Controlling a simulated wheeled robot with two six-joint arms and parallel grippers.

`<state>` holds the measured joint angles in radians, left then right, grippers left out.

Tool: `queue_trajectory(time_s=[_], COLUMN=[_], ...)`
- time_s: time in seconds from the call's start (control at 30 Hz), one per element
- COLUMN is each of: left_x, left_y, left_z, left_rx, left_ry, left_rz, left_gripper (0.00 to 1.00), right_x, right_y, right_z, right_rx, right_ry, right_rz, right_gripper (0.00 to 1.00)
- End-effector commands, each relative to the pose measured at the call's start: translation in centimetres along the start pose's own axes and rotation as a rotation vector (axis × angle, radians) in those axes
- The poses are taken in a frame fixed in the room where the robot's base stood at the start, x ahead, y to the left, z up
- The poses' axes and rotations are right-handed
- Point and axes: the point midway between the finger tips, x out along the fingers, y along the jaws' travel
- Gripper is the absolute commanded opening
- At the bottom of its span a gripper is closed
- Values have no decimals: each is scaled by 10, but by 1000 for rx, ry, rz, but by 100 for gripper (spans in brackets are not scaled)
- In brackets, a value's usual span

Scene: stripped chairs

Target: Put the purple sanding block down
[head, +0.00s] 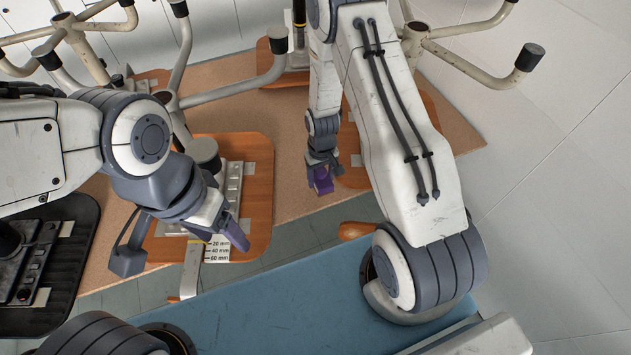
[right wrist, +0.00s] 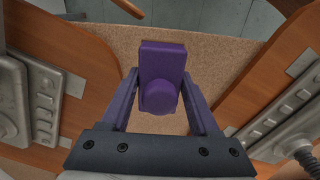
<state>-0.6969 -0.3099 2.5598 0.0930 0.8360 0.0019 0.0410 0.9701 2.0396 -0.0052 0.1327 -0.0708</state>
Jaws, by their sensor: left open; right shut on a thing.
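The purple sanding block (head: 323,181) is held in my right gripper (head: 322,168), over the brown work surface (head: 292,192) in the head view. In the right wrist view the purple sanding block (right wrist: 162,75) sits between the two purple fingers of my right gripper (right wrist: 163,100), with its round knob toward the camera. Brown surface shows around it; I cannot tell the gap beneath it. My left gripper (head: 229,232) is open and empty at the left, over a wooden chair panel (head: 259,185) and near a marked gauge (head: 217,252).
Upturned chair bases with metal legs (head: 236,91) stand at the back and left. Wooden panels lie either side of the block in the right wrist view (right wrist: 50,75). Bare surface shows around the block.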

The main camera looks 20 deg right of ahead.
Motion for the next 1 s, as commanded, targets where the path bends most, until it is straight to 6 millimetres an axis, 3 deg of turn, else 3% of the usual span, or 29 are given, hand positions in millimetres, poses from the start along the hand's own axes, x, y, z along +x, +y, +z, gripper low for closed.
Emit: queue_trajectory(time_s=[0.13, 0.5, 0.93, 0.97, 1.0], left_x=[-5, -20, -15, -15, -16], left_y=[0, 1, 1, 1, 1], left_z=[0, -1, -1, -1, -1], left_rx=[0, -1, -1, -1, -1], left_ry=[0, 0, 0, 0, 0], left_rz=[0, 0, 0, 0, 0], left_gripper=[66, 66, 66, 66, 66], right_x=[8, 46, 54, 54, 53], right_y=[-10, -11, -11, -11, -11], right_z=[-12, -12, -13, -13, -13], right_rx=[-1, 1, 1, 1, 1], right_ry=[1, -1, 1, 1, 1], right_rz=[0, 0, 0, 0, 0], right_gripper=[17, 17, 17, 66, 81])
